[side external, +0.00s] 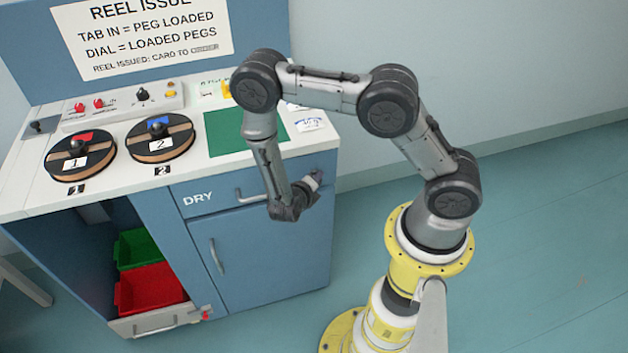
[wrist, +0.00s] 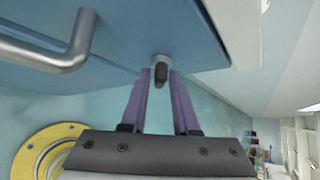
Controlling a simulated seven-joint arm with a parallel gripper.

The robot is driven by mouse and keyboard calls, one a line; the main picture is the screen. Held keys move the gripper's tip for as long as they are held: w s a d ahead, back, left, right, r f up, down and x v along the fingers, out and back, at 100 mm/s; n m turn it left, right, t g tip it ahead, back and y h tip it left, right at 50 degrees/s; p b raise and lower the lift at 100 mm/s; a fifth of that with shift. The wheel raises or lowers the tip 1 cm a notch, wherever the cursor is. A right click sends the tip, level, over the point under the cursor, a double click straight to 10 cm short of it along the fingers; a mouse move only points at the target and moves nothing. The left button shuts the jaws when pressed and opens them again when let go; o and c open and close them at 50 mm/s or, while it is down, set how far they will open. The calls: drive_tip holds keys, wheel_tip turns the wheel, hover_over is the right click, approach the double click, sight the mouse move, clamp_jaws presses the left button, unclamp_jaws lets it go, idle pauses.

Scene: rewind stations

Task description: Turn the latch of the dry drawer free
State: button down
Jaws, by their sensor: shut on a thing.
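The dry drawer (side external: 218,190) is a blue drawer front marked DRY, under the white counter in the side view. It looks closed. Its bar handle (side external: 248,197) is partly behind my arm; a bar handle also shows large at the upper left of the wrist view (wrist: 72,52). The latch (wrist: 160,73) is a small light grey knob with a dark tab, on the blue front in the wrist view. My gripper (wrist: 160,80) has its two purple fingers on either side of the dark tab, shut on it. In the side view my gripper is at the drawer's right end and the latch is hard to make out.
Reels 1 (side external: 80,157) and 2 (side external: 160,140) sit on the counter beside a green mat (side external: 240,130). Below the drawer is a blue cupboard door (side external: 265,250). Green (side external: 138,247) and red (side external: 150,287) bins stand at the lower left. The floor to the right is clear.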

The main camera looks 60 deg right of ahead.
drive_tip(key=m+t+y, duration=0.1)
drive_tip(key=y, duration=0.1)
drive_tip(key=m+t+y, duration=0.1)
drive_tip(key=shift+d+r+m+t, duration=0.25)
drive_tip(key=shift+r+m+t, duration=0.05)
drive_tip(key=shift+d+r+m+t+y, duration=0.1)
drive_tip(key=shift+d+m+t+y, duration=0.05)
drive_tip(key=shift+m+t+y, duration=0.85)
drive_tip(key=shift+y, duration=0.3)
drive_tip(key=c, duration=0.8)
unclamp_jaws()
drive_tip(key=shift+s, duration=0.1)
drive_tip(key=shift+c, duration=0.2)
drive_tip(key=shift+s, duration=0.1)
drive_tip(key=v, duration=1.3)
drive_tip(key=shift+s, duration=0.35)
drive_tip(key=shift+r, duration=0.1)
